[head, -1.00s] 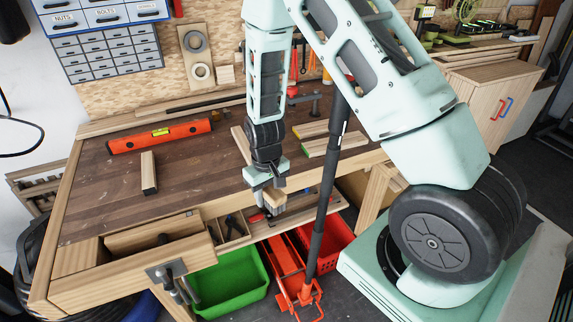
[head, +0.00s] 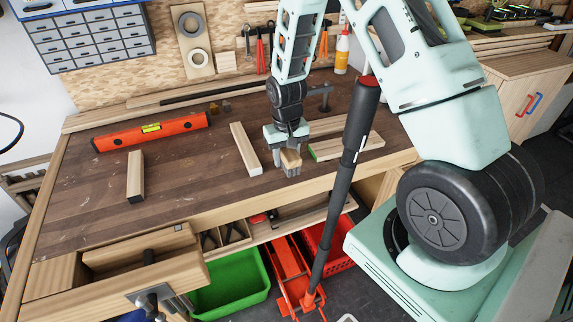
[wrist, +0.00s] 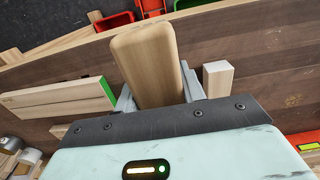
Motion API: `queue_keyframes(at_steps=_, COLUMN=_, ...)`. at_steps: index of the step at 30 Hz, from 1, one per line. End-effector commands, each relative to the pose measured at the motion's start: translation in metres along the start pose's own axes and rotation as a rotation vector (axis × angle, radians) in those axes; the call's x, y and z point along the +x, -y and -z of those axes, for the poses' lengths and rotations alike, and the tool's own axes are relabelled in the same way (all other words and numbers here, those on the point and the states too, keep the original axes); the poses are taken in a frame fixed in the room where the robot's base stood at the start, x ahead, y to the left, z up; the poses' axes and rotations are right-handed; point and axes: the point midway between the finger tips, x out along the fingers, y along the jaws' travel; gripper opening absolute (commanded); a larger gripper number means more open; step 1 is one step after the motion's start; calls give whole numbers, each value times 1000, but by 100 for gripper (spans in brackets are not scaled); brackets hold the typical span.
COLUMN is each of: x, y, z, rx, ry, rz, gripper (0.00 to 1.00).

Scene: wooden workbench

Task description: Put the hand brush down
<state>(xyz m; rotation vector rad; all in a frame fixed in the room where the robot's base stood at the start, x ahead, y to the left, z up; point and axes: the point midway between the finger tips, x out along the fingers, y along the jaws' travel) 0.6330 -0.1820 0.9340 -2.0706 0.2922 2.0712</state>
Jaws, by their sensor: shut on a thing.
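The hand brush (head: 291,158) shows as a light wooden block between the fingers of my gripper (head: 290,168), over the front part of the workbench top (head: 200,196). In the wrist view the wooden back of the hand brush (wrist: 150,62) fills the space between the two grey fingers of my gripper (wrist: 160,98), which are shut on it. Its underside is hidden in the wrist view. I cannot tell whether it touches the bench top.
A wooden block (head: 245,148) lies just left of my gripper, and green-ended boards (head: 345,147) lie to its right. An orange level (head: 150,132) and another block (head: 135,175) lie further left. Bare bench top is free in front of them.

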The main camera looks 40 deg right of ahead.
Motion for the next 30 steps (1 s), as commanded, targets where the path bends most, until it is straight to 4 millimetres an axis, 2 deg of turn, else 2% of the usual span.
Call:
queue_keyframes(at_steps=9, x=37, y=0, z=-1, rx=-1, ry=3, rz=0, gripper=11)
queue_keyframes(at_steps=22, x=46, y=0, z=0, rx=-1, ry=1, rz=0, gripper=11)
queue_keyframes(at_steps=23, x=46, y=0, z=0, rx=-1, ry=1, rz=0, gripper=42)
queue_keyframes(at_steps=25, x=45, y=0, z=0, rx=-1, ry=1, rz=0, gripper=61)
queue_keyframes(at_steps=30, x=45, y=0, z=-1, rx=-1, ry=1, rz=0, gripper=61)
